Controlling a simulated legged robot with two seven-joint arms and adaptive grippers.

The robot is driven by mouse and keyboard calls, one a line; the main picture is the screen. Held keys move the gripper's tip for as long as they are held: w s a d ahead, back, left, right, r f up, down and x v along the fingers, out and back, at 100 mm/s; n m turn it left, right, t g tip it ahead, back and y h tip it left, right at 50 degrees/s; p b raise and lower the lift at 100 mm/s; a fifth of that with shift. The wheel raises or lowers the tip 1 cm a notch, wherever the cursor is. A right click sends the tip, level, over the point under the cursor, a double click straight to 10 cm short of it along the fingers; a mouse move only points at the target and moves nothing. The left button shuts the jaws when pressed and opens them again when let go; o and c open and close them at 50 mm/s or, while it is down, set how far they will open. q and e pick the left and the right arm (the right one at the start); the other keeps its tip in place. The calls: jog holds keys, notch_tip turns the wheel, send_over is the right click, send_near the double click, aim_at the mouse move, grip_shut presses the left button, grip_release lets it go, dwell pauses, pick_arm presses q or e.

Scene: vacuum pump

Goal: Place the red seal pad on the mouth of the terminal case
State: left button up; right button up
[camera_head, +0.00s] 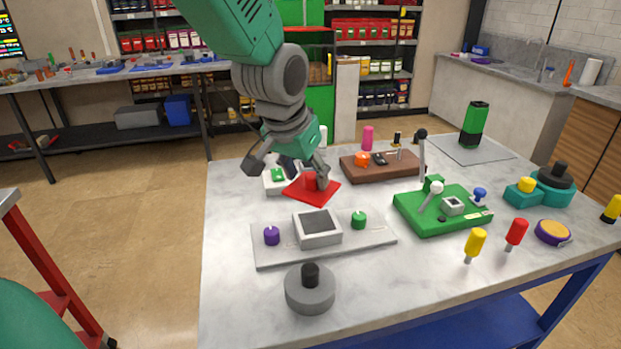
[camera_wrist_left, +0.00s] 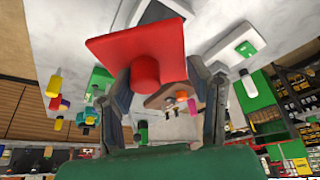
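In the left wrist view the pad (camera_wrist_left: 118,46) is large and close. My left gripper (camera_head: 288,172) is over the pad with its fingers spread. One finger is close beside the knob; the other stands well clear, with a gap. The fingers also show in the left wrist view (camera_wrist_left: 166,92). The terminal case (camera_head: 318,240) is a grey box with an open square mouth, nearer the camera than the pad. My right gripper is not in view.
The case sits on a grey plate (camera_head: 275,255) between a purple knob (camera_head: 271,236) and a green knob (camera_head: 358,220). A grey disc with a black knob (camera_head: 310,292) stands in front. A green lever board (camera_head: 440,222) is to the right, a brown board (camera_head: 365,168) behind.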

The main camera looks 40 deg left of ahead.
aim_at(302, 184)
pick_arm(q)
jog(key=shift+a, duration=0.15)
jog(key=o, duration=1.3)
jog(key=shift+a+f, duration=0.1)
jog(key=shift+a, duration=0.1)
jog(key=shift+d, duration=0.25)
jog(key=shift+r, duration=0.3)
notch_tip(302, 184, up, 5)
jog(key=shift+a+r, duration=0.1)
jog(key=shift+s+a+r, duration=0.1)
jog(key=shift+a+r, duration=0.05)
jog(key=shift+r, duration=0.8)
jog(key=shift+a+r, duration=0.15)
jog(key=shift+d+r, duration=0.25)
jog(key=shift+r, duration=0.25)
jog(key=shift+d+r, duration=0.25)
jog(key=shift+r, duration=0.25)
jog(key=shift+w, duration=0.2)
jog(key=shift+a, duration=0.25)
